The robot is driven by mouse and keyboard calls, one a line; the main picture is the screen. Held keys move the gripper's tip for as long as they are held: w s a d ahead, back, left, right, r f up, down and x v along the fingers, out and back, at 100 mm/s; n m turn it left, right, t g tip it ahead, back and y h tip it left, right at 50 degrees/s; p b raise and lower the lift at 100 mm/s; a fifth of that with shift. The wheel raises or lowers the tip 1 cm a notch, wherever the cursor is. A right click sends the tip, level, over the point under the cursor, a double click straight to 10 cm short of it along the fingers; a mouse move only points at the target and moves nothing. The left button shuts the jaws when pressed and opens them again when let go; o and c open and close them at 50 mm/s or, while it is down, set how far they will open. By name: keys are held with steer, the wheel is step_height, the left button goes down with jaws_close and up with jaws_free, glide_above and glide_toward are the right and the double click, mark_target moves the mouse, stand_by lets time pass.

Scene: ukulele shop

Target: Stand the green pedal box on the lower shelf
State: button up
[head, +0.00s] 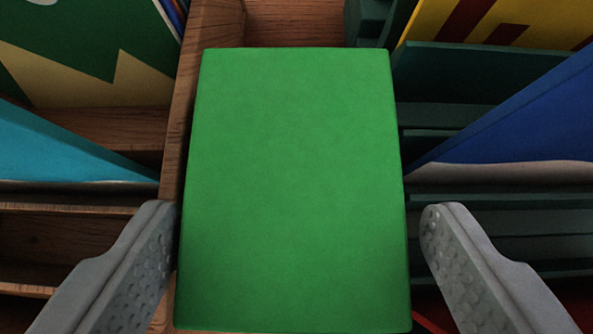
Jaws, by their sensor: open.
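The green pedal box (295,185) fills the middle of the head view, its flat green face toward the camera. My gripper (299,225) is open, with one grey finger on each side of the box's lower part. The left fingertip is very close to the box's left edge; whether it touches I cannot tell. A small gap shows between the right fingertip and the box. What lies behind and under the box is mostly hidden, and I cannot tell which shelf it is on.
A wooden upright (200,70) runs along the box's left side. Wooden slats with a light blue panel (60,150) are at left. Dark green slats (470,75) and a blue panel (520,120) are at right. A yellow and red panel (480,22) is at upper right.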

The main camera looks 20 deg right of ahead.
mark_target(295, 185)
steer(key=x, duration=0.5)
steer(key=shift+a+f, duration=0.15)
steer(key=c, duration=1.2)
